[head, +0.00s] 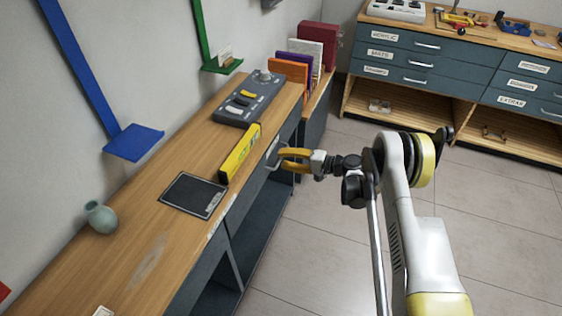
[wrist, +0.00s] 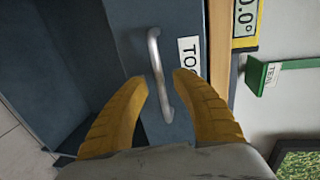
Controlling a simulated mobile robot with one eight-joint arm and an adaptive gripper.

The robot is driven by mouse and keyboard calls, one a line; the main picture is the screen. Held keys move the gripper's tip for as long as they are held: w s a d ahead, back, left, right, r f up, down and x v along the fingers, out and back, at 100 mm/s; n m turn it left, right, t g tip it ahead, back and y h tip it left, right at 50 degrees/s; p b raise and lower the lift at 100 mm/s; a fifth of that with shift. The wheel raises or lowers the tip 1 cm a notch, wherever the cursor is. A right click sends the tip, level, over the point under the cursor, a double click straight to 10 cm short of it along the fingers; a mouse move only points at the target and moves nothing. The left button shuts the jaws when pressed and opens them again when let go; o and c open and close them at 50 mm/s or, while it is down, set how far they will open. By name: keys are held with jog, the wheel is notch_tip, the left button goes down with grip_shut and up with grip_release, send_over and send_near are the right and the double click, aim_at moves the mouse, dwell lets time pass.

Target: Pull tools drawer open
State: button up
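The tools drawer (wrist: 193,22) has a dark blue-grey front and a white label of which "TO" and part of another letter show in the wrist view. In the head view its front lies under the wooden worktop's edge and looks closed. Its silver bar handle (wrist: 154,52) runs between my two yellow fingers; it also shows in the head view (head: 271,164). My gripper (wrist: 160,80) is open, with one finger on each side of the handle and visible gaps. In the head view my gripper (head: 281,160) is at the drawer front.
The wooden worktop (head: 135,255) holds a yellow level (head: 240,154), a dark tablet-like panel (head: 193,195), a grey switch box (head: 250,98) and a vase (head: 101,217). Another drawer cabinet (head: 455,62) stands at the back right. The tiled floor (head: 310,240) beside the worktop is clear.

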jog(key=shift+w+a+f, duration=0.1)
jog(key=shift+w+a, duration=0.2)
jog(key=shift+a, duration=0.35)
grip_shut()
jog(key=shift+d, duration=0.15)
jog(key=f+v, duration=0.3)
jog(key=v, duration=1.3)
jog(key=shift+d+f, duration=0.2)
jog(key=shift+d, duration=0.25)
grip_release()
jog(key=shift+s, duration=0.15)
